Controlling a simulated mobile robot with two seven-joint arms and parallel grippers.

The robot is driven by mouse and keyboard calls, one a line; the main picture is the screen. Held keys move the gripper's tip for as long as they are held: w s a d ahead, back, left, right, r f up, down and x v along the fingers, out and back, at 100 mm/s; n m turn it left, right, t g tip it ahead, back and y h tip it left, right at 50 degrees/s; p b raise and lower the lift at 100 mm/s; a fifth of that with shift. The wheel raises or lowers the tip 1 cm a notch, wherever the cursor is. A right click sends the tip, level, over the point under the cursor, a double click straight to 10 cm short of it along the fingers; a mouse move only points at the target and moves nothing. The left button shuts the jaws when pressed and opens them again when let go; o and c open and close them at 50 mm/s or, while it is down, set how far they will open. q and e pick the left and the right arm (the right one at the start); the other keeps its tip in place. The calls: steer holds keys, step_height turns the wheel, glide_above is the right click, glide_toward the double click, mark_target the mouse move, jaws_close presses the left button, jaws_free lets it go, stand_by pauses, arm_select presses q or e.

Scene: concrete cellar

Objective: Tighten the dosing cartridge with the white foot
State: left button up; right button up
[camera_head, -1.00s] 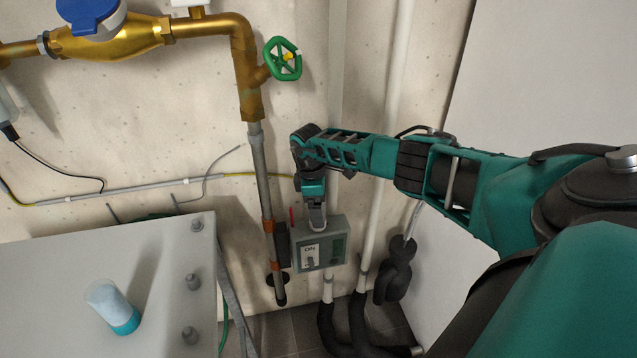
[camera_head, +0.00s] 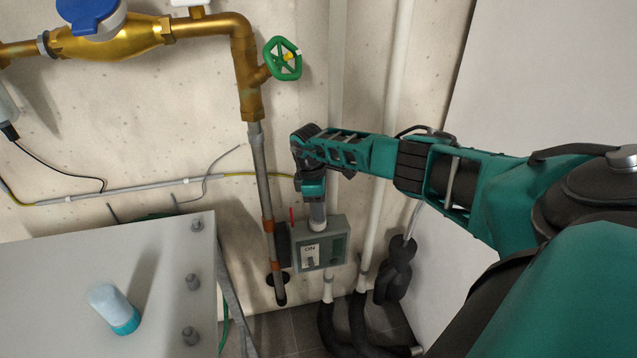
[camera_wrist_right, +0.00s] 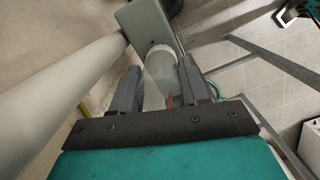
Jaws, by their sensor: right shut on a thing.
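The dosing cartridge with the white foot (camera_wrist_right: 158,72) is a pale, translucent cylinder between the fingers of my right gripper (camera_head: 317,208) in the right wrist view. Its white foot (camera_head: 317,225) shows as a pale ring at the top of the grey dosing box (camera_head: 334,254) on the wall. The cartridge looks upright there; whether it sits fully in the box I cannot tell. My right gripper is shut on it from above, its fingers hiding most of it in the head view. My left gripper is not in view.
Another cartridge with a turquoise foot (camera_head: 114,310) stands on the grey cabinet (camera_head: 60,285) at left. A vertical pipe (camera_head: 262,190) runs close left of the box, below brass pipework with a green handwheel (camera_head: 283,58). Pale pipes (camera_head: 385,150) run to the right.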

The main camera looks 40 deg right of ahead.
steer(key=n, duration=0.3)
steer(key=shift+p, duration=0.3)
steer(key=shift+n+t, duration=0.3)
steer(key=shift+n, duration=0.9)
steer(key=o, duration=1.2)
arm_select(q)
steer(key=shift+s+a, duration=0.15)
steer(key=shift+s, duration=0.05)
